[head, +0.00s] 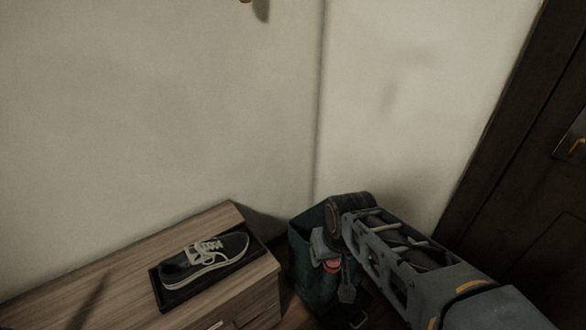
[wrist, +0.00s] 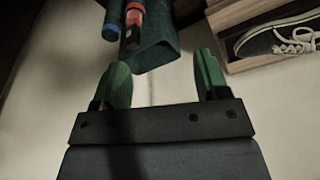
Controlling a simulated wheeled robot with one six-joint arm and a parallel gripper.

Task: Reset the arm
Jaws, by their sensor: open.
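My gripper (wrist: 162,78) shows in the wrist view with its two green fingers spread apart and nothing between them. In the head view my arm reaches in from the lower right, its front joint over a dark teal bin (head: 303,235). The fingers cannot be made out clearly there. The wrist view also shows the bin (wrist: 150,57) just beyond the fingertips. A red-and-black item (wrist: 134,20) and a blue-ended item (wrist: 111,30) show at the bin.
A black shoe with white laces (head: 207,260) lies on a dark tray (head: 172,302) on a wooden cabinet (head: 120,262), left of the bin. The wall stands close behind. A dark door (head: 530,190) is at the right. The space above the cabinet is free.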

